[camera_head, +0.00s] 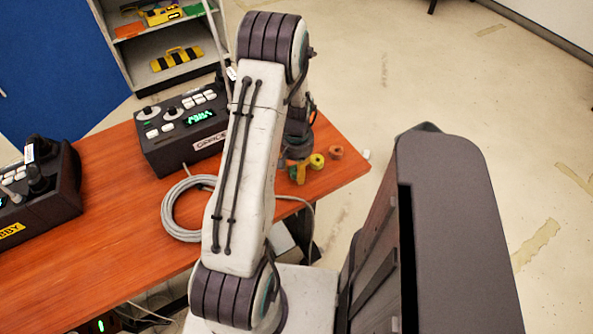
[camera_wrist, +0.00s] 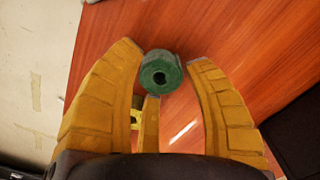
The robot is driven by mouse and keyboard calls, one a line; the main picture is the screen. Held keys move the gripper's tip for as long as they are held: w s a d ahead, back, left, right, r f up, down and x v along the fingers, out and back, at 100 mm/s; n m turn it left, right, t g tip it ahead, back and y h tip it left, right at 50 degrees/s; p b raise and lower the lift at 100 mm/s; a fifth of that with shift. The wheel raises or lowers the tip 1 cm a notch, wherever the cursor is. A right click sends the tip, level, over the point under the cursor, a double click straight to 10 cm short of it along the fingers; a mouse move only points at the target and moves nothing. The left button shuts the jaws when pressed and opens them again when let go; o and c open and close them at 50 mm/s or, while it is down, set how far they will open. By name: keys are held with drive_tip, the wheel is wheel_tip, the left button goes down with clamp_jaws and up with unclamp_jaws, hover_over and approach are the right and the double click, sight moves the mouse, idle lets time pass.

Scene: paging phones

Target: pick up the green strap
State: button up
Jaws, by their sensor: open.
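The green strap (camera_wrist: 160,75) shows in the wrist view as a rolled-up green coil with a dark hole, above the orange-brown tabletop. My gripper (camera_wrist: 163,54) is open, with one yellow finger to the left of the coil and one to the right. Gaps show on both sides, and the fingers do not appear to close on it. In the head view my gripper (camera_head: 299,170) is low over the table's right end, partly hidden by my arm. I cannot make out the green strap clearly there.
The table (camera_head: 110,235) carries a dark control box (camera_head: 180,125), a grey cable coil (camera_head: 180,225) and another dark device (camera_head: 40,190). A yellowish roll (camera_head: 317,160) and an orange roll (camera_head: 336,153) are near the right edge. A shelf (camera_head: 165,45) stands behind.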

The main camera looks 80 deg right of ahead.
drive_tip(key=shift+f, duration=0.6)
drive_tip(key=shift+c, duration=0.2)
drive_tip(key=c, duration=0.4)
drive_tip(key=shift+c, duration=0.2)
